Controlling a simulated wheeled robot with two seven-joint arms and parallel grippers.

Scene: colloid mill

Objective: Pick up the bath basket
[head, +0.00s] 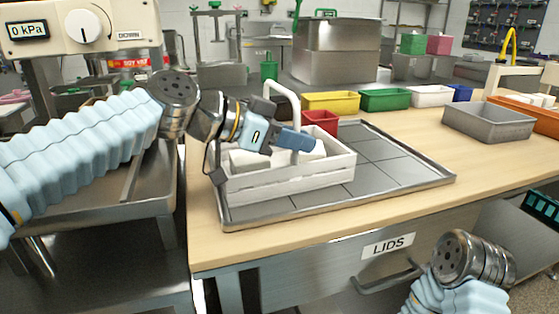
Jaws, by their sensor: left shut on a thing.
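The bath basket (290,184) is a white slatted box with a tall white arched handle. It appears upright over the left part of the grey tray (400,172) on the wooden table; I cannot tell whether it touches the tray. White contents show inside it, partly hidden by my gripper. My left gripper (292,139) reaches in from the left, above the basket's open top, and is shut on the handle. Its fingers hide the lower part of the handle. Of my right arm only a part shows at the bottom right; its gripper is out of view.
A red bin (320,121) stands right behind the basket. Yellow (330,101), green (385,99), white and blue bins line the table's back. A grey bin (488,122) stands at the right. The tray's right part is clear. A drawer labelled LIDS (388,246) is below.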

